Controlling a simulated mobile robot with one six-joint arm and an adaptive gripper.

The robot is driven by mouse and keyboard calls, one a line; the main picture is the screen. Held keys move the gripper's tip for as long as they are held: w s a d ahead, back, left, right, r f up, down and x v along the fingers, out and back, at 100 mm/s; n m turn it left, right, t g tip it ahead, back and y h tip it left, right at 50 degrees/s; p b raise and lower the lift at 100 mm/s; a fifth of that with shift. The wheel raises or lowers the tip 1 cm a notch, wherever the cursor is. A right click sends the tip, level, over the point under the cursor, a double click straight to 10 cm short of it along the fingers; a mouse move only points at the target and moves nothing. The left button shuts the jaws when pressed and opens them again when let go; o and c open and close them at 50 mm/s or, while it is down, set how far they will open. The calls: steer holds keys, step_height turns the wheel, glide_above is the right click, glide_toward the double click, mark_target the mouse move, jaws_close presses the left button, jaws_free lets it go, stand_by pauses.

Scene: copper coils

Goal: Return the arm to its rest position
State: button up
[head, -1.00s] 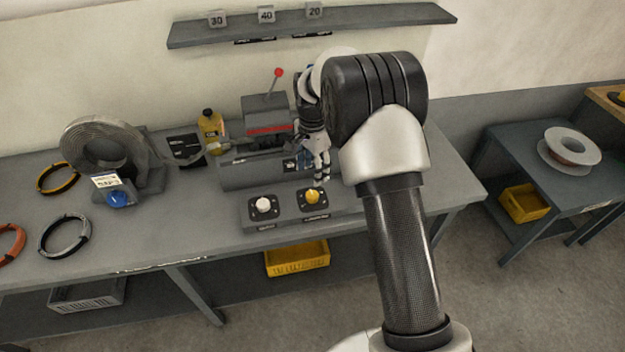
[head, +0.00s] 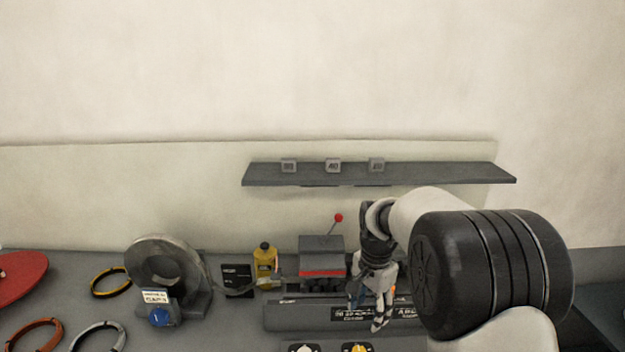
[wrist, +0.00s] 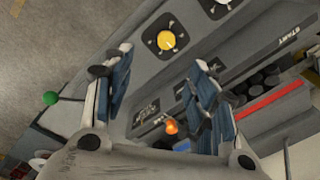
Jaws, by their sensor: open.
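My gripper (head: 366,312) hangs fingers down in the head view, in front of the grey machine (head: 322,262) with the red stripe and red-knobbed lever. In the wrist view my gripper (wrist: 160,100) is open, its two blue-padded fingers wide apart with nothing held between them. Past the fingers, the wrist view shows the machine's grey panel, a yellow knob (wrist: 166,40) and a small orange part (wrist: 171,127). My arm reaches in from the right side of the head view and hides part of the bench there.
A grey shelf (head: 440,177) with small number blocks is on the wall above my arm. On the bench are a yellow bottle (head: 264,266), a grey coil ring (head: 150,258), a blue knob (head: 160,317) and several loose coils to the left. A green ball (wrist: 50,97) shows in the wrist view.

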steer(key=s+r+n+t, duration=0.1)
steer(key=s+r+n, duration=0.2)
steer(key=s+r, duration=0.7)
steer(key=s+n+t+b, duration=0.2)
steer(key=s+n, duration=0.5)
steer(key=s, duration=1.6)
steer(key=shift+n+t, duration=0.4)
steer(key=shift+t, duration=0.1)
